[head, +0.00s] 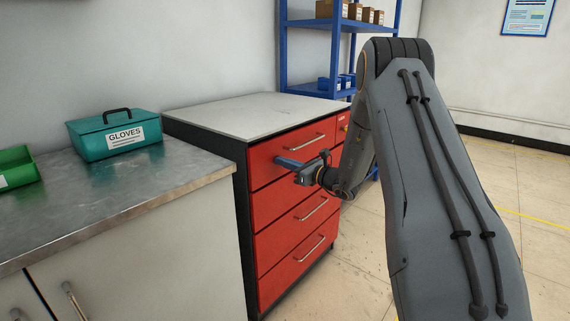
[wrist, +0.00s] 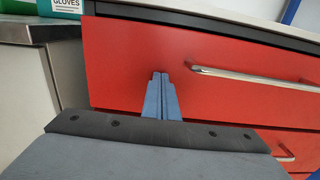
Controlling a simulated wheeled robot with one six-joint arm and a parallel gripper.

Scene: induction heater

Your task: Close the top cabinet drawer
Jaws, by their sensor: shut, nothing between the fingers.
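The red cabinet (head: 246,215) stands in the middle of the head view, with a black frame and several red drawers. Its top drawer (head: 268,162) has a silver bar handle (head: 306,145) and looks flush or nearly flush with the front. In the wrist view the top drawer's red front (wrist: 125,60) fills the middle, with its handle (wrist: 255,77) to the right of my fingers. My gripper (head: 281,161) is shut and empty, its blue fingers pointing at the drawer front left of the handle. In the wrist view the fingertips (wrist: 159,74) are at or very near the front; contact cannot be told.
A metal-topped counter (head: 120,205) stands left of the cabinet, carrying a teal GLOVES box (head: 105,143) and a green bin (head: 17,168). A blue shelf (head: 283,50) with boxes stands behind. Open floor (head: 520,240) lies to the right.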

